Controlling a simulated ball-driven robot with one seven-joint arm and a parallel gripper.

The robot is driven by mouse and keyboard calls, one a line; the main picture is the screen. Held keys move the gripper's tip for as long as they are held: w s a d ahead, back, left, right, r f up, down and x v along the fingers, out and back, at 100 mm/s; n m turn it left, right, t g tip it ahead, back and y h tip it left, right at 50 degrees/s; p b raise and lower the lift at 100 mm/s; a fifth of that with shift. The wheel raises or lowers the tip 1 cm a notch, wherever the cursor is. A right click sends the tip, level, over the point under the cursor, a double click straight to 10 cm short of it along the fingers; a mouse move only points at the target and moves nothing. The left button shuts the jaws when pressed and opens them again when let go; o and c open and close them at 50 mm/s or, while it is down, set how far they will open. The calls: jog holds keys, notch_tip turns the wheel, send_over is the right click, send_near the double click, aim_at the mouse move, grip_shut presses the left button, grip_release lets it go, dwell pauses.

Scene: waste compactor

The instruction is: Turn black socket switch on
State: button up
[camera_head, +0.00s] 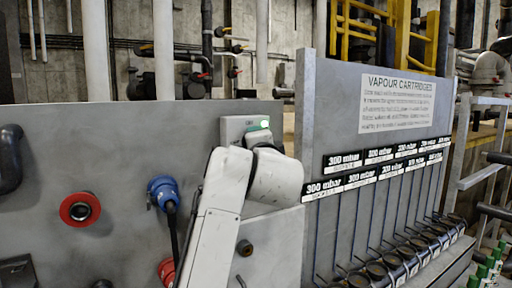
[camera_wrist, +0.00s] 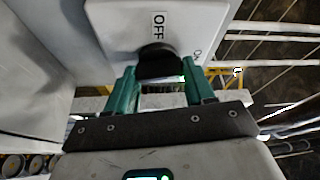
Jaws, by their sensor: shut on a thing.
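The black switch knob (camera_wrist: 158,62) sits on a light grey switch box (camera_wrist: 115,20) in the wrist view. An "OFF" label is above the knob, and a partly cut-off label, seemingly "On", is to its right. My gripper (camera_wrist: 160,72) has its green fingers on either side of the knob and is shut on it. In the head view the switch box (camera_head: 231,127) is on the grey panel, with my white arm in front of it.
A blue plug (camera_head: 163,190) with a black cable and a red round socket (camera_head: 80,209) are on the panel left of my arm. A vapour cartridge rack (camera_head: 375,150) with a sign and several dark cartridges stands close on the right.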

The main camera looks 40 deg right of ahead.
jog(key=shift+m+g, duration=0.4)
jog(key=shift+m, duration=0.7)
jog(key=shift+f, duration=0.1)
jog(key=o, duration=1)
jog(key=shift+o, duration=0.2)
jog(key=shift+s, duration=0.1)
jog(key=b+v, duration=0.2)
jog(key=v, duration=0.8)
jog(key=shift+s+a+b, duration=0.15)
jog(key=shift+s+b, duration=0.15)
